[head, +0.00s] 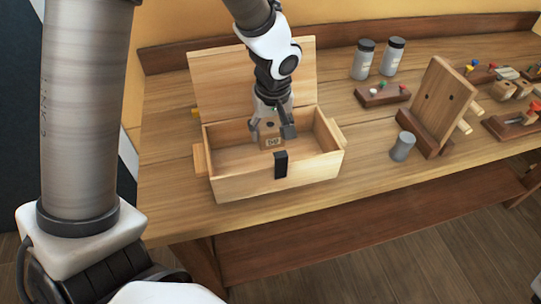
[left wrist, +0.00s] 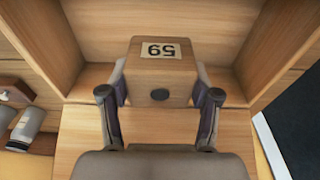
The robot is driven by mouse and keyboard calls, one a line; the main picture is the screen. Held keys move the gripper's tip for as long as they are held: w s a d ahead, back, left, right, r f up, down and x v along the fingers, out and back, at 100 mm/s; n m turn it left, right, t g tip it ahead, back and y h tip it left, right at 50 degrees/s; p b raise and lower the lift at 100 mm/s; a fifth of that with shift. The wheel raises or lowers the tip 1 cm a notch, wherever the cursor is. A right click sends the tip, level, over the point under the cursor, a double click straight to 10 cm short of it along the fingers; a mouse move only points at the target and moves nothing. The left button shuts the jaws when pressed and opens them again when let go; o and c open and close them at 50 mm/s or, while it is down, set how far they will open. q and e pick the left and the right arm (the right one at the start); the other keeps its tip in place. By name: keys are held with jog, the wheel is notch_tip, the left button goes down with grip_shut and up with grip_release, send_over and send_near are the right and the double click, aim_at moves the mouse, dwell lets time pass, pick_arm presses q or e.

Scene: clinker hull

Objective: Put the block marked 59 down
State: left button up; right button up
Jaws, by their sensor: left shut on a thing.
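The block marked 59 (head: 272,143) is a small wooden block with a pale number label and a dark round spot. My left gripper (head: 273,128) is shut on it from above, inside the open wooden box (head: 285,187). The left wrist view shows the block (left wrist: 160,72) between the two fingers of my left gripper (left wrist: 160,100), its label upside down. I cannot tell whether the block touches the box floor. My right gripper is not in view.
The box's lid (head: 215,80) stands open behind it. A dark latch (head: 281,165) is on its front wall. To the right are two grey jars (head: 363,60), a grey cylinder (head: 402,146), an upright wooden board (head: 436,100) and a peg rack (head: 383,94).

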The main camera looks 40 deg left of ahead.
aim_at(272, 130)
pick_arm(q)
notch_tip(272, 130, down, 7)
jog(key=shift+s+f+b, duration=0.1)
jog(key=shift+f+b, duration=0.05)
jog(key=shift+b, duration=0.3)
jog(key=shift+f, duration=0.2)
jog(key=o, duration=1.2)
jog(key=shift+d+r, duration=0.1)
jog(key=shift+r, duration=0.45)
jog(key=r, duration=0.3)
jog(key=d+r+p, duration=0.1)
jog(key=r, duration=0.3)
jog(key=s+r+p, duration=0.1)
jog(key=r, duration=0.3)
jog(key=shift+d, duration=0.15)
